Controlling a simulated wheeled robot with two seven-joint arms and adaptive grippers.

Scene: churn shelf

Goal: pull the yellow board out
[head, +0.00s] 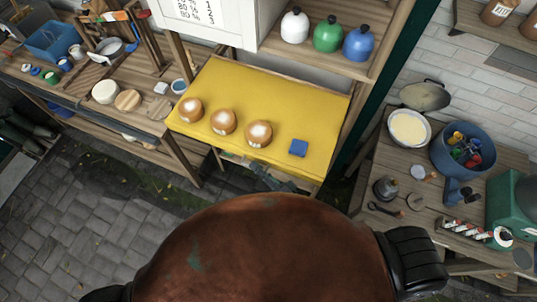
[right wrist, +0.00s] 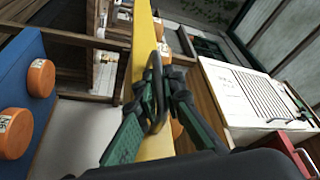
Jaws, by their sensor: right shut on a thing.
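The yellow board (head: 280,92) lies like a shelf under the white cabinet, sticking out toward me. Three round orange-brown pieces with pale tops, the left (head: 191,109), middle (head: 223,121) and right one (head: 258,133), stand in a row on it, with a blue block (head: 298,147) beside them. My right gripper (head: 268,178) is at the board's front edge. In the right wrist view the gripper (right wrist: 158,92) is shut on a dark looped handle (right wrist: 157,70) at the edge of the yellow board (right wrist: 141,45). My left gripper is not in view.
White, green and blue bottles (head: 328,34) stand on a shelf above. A wooden table (head: 400,165) with pans and a blue bowl is at right; a cluttered bench (head: 75,85) is at left. Paved floor (head: 90,230) is clear. A blue panel (right wrist: 60,60) with orange discs shows in the wrist view.

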